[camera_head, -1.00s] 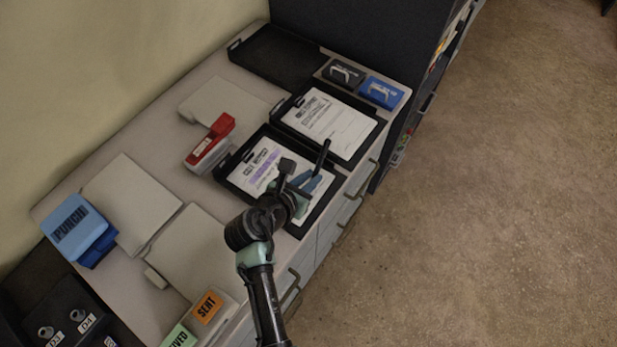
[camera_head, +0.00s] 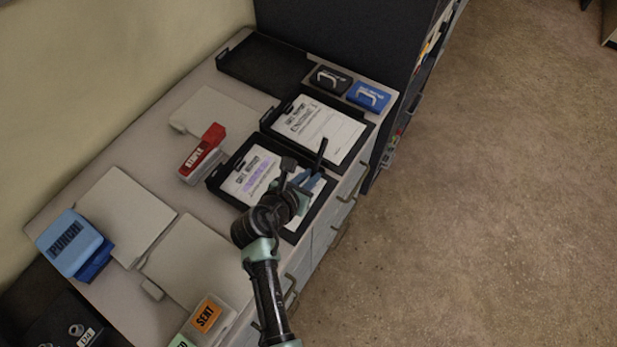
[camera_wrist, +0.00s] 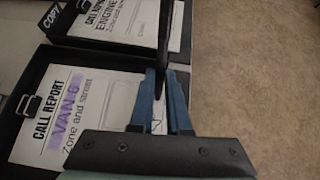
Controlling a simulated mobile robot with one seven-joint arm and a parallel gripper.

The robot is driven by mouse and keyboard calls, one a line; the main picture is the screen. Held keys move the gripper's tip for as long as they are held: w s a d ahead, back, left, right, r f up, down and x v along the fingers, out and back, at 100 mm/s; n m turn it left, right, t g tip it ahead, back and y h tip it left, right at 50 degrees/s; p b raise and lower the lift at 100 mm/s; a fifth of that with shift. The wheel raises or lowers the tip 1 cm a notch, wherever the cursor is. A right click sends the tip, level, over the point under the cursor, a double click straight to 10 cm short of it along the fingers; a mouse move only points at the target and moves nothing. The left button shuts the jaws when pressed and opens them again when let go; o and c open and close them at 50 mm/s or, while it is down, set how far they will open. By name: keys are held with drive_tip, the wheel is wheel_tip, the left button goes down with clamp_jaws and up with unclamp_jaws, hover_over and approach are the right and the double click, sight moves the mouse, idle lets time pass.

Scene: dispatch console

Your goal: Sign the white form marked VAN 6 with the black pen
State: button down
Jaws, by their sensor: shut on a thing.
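The white form marked VAN 6 (camera_head: 243,182) lies in a black tray, with a purple band across its print; it shows at left in the wrist view (camera_wrist: 68,112). My gripper (camera_head: 303,184) is above the form's right part and hides some of it. In the wrist view my gripper's blue fingers (camera_wrist: 161,88) are shut on the black pen (camera_wrist: 163,42). The pen also stands up from my gripper in the head view (camera_head: 321,156). Its lower end is hidden, so I cannot tell whether it touches the paper.
A second white form (camera_head: 323,130), marked ENGINE, lies in the tray behind. A red stapler (camera_head: 203,150), a blue punch (camera_head: 72,243), a SENT box (camera_head: 207,316) and pale folders (camera_head: 128,205) share the desk. Black and blue boxes (camera_head: 368,96) stand at the back right. Open floor lies right.

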drive_tip(key=shift+w+d, duration=0.1)
drive_tip(key=shift+w, duration=0.25)
drive_tip(key=shift+w, duration=0.35)
drive_tip(key=shift+s+p, duration=0.15)
drive_tip(key=shift+p, duration=0.15)
drive_tip(key=shift+s+f+p, duration=0.1)
drive_tip(key=shift+s+p, duration=0.2)
drive_tip(key=shift+s, duration=0.05)
drive_tip(key=shift+s+a, duration=0.1)
drive_tip(key=shift+a, duration=0.1)
drive_tip(key=shift+s+a+p, duration=0.15)
drive_tip(key=shift+s+p, duration=0.25)
